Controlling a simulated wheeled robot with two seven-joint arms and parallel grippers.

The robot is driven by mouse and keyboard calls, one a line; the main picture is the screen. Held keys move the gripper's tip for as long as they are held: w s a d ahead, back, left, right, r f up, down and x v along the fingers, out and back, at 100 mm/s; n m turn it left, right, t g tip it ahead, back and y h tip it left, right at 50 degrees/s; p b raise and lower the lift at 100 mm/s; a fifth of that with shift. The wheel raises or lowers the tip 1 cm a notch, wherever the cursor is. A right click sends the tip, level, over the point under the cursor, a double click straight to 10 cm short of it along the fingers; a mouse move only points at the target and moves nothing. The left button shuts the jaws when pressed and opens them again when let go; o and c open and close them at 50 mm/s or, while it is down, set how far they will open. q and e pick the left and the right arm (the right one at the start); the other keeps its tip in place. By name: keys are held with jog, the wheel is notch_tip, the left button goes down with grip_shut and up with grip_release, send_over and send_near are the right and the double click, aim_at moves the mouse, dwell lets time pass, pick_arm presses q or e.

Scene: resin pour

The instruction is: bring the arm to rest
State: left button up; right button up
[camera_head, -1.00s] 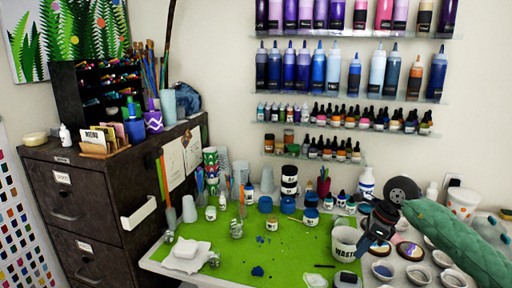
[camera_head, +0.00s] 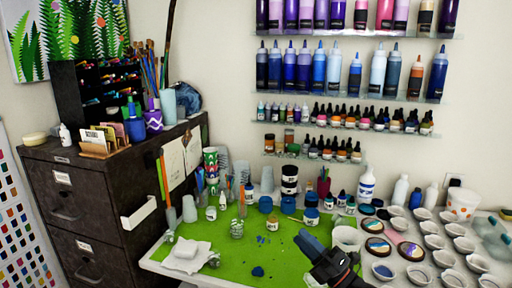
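My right gripper (camera_head: 308,242) is at the lower middle of the head view, over the front right part of the green mat (camera_head: 215,260). Its dark fingers point up and to the left and lie close together, with nothing seen between them. The white waste cup (camera_head: 347,238) stands just right of and behind the fingers; its lower part is hidden by my gripper. My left gripper is not in view.
Several small white cups (camera_head: 452,278) and round pieces (camera_head: 377,248) fill the right side of the table. Jars (camera_head: 288,204) and bottles (camera_head: 366,184) stand along the back. A dark cabinet (camera_head: 85,215) is at the left.

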jog(key=s+d+f+m+h, duration=0.3)
jog(key=d+f+m+h, duration=0.2)
jog(key=f+m+h, duration=0.5)
jog(key=s+d+f+m+h, duration=0.3)
jog(key=d+f+m+h, duration=0.45)
jog(key=m, duration=0.55)
jog(key=s+a+f+m+g, duration=0.2)
jog(key=s+f+g, duration=0.5)
jog(key=s, duration=0.5)
jog(key=s+a+f+m+g, duration=0.25)
jog(key=s+f+g, duration=0.25)
jog(key=s+f, duration=0.55)
jog(key=s+a+f+g, duration=0.1)
jog(key=s+f, duration=0.2)
jog(key=f, duration=1.5)
jog(key=s+a+f+g+y, duration=0.1)
jog(key=s+f, duration=0.2)
jog(key=f, duration=1.5)
jog(key=shift+s+a+f+g, duration=0.15)
jog(key=shift+a+g, duration=0.15)
jog(key=shift+a, duration=0.1)
